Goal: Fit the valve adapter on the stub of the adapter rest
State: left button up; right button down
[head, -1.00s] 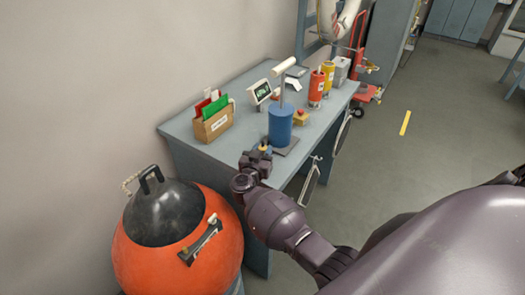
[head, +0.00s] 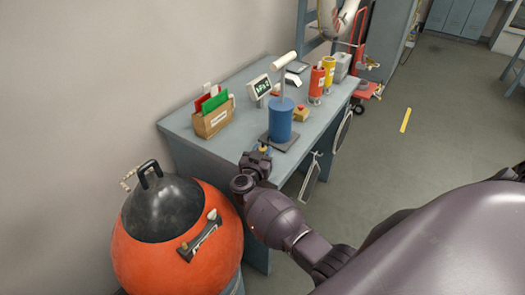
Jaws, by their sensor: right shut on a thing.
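My right gripper (head: 262,153) is beside the front edge of the blue-grey bench, low in front of a blue cylinder (head: 280,120). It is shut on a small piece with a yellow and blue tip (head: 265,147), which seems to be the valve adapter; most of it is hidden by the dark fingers. The blue cylinder stands upright on a dark base plate (head: 291,143) and carries a grey post with a cream crosspiece (head: 284,60). I cannot tell for sure whether this is the adapter rest, and no stub is clear. My left gripper is not in view.
The bench (head: 180,126) holds a brown box (head: 213,120) with red and green cards, a small display (head: 260,87), a red cylinder (head: 317,80) and a yellow cylinder (head: 328,68). A large orange ball (head: 150,255) with a dark top stands at the lower left.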

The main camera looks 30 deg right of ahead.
jog(key=shift+f, duration=0.4)
jog(key=c, duration=0.7)
grip_release()
jog(key=v, duration=1)
jog(key=shift+s+a, duration=0.25)
jog(key=shift+a, duration=0.1)
